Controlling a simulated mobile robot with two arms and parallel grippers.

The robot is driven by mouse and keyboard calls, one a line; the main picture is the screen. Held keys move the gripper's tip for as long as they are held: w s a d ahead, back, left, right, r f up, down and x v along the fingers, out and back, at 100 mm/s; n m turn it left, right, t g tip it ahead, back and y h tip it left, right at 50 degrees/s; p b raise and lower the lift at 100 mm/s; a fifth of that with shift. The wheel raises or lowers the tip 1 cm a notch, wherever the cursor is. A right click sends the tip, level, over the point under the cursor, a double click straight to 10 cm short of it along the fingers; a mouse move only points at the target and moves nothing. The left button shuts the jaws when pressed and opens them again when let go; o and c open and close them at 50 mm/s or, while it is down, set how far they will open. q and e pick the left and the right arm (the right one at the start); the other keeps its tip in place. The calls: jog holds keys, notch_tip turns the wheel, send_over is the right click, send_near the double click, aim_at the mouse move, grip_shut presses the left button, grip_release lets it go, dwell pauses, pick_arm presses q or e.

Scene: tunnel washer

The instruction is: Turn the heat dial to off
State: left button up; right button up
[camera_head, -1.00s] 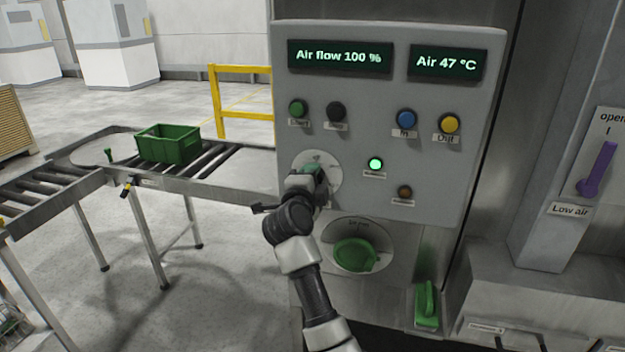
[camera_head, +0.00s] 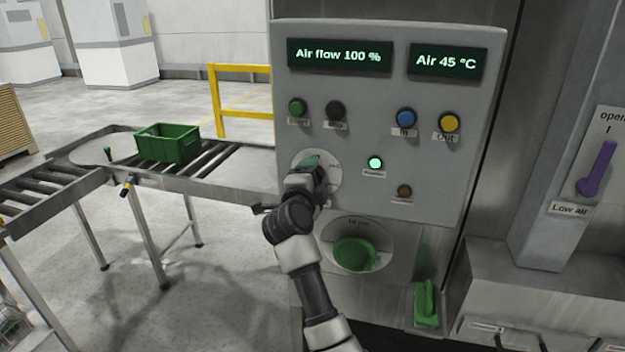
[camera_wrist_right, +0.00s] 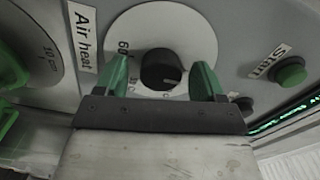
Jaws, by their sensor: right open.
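The heat dial is a black round knob (camera_wrist_right: 162,70) on a white plate (camera_wrist_right: 185,25), with an "Air heat" label beside it in the right wrist view. A light pointer line on the knob points to the picture's lower right; the mark there is not readable. My right gripper (camera_wrist_right: 161,80) is open, with one green finger on each side of the knob and visible gaps between. In the head view my right gripper (camera_head: 312,172) covers the knob, and part of the white plate (camera_head: 331,172) shows around it. My left gripper is out of view.
The grey panel (camera_head: 440,180) carries several buttons, a lit green lamp (camera_head: 375,163) and a display (camera_head: 447,63) reading "Air 45 °C". A green round knob (camera_head: 355,254) sits below the dial. A roller conveyor (camera_head: 225,165) with a green crate (camera_head: 168,150) stands left.

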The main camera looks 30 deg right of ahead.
jog(key=b+v, duration=0.4)
jog(key=v, duration=0.6)
jog(key=shift+s+a, duration=0.25)
jog(key=shift+s, duration=0.1)
